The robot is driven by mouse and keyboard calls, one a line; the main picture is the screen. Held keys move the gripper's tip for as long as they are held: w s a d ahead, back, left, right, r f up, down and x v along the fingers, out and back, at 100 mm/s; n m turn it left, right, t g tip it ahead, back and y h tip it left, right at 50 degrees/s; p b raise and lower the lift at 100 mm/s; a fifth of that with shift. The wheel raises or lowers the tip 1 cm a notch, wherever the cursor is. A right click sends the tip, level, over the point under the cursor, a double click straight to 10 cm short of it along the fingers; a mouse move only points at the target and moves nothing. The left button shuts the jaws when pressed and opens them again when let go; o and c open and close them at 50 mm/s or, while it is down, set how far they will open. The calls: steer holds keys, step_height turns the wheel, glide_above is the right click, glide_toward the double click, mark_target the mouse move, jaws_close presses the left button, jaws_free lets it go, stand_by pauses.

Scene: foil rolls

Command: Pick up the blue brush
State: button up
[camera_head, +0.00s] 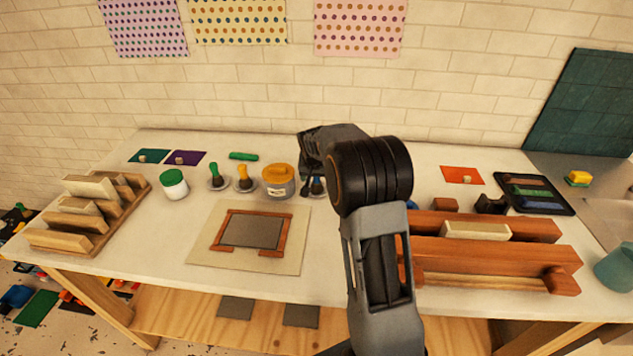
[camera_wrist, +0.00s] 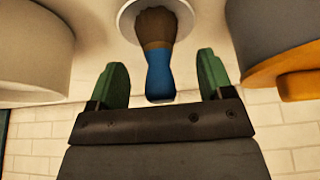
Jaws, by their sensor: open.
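The blue brush (camera_wrist: 160,75) stands on a small pale dish (camera_wrist: 127,14), brown bristles toward the dish. My gripper (camera_wrist: 163,82) is open, with a green-tipped finger on each side of the blue handle. Clear gaps show between the handle and both fingers. In the head view a bit of the blue brush (camera_head: 318,186) shows beside my gripper (camera_head: 309,184), at the back of the table right of the orange-lidded jar. My arm and gripper hide much of that spot.
The orange-lidded jar (camera_head: 278,182) stands close to the left of my gripper. Green (camera_head: 215,176) and yellow (camera_head: 243,178) brushes stand on dishes beyond it. A wooden frame on a mat (camera_head: 202,257) lies in front. A wooden rack (camera_head: 490,275) is at right.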

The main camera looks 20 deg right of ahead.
steer(key=shift+w+d+f, duration=0.1)
steer(key=shift+f, duration=0.25)
steer(key=c, duration=1)
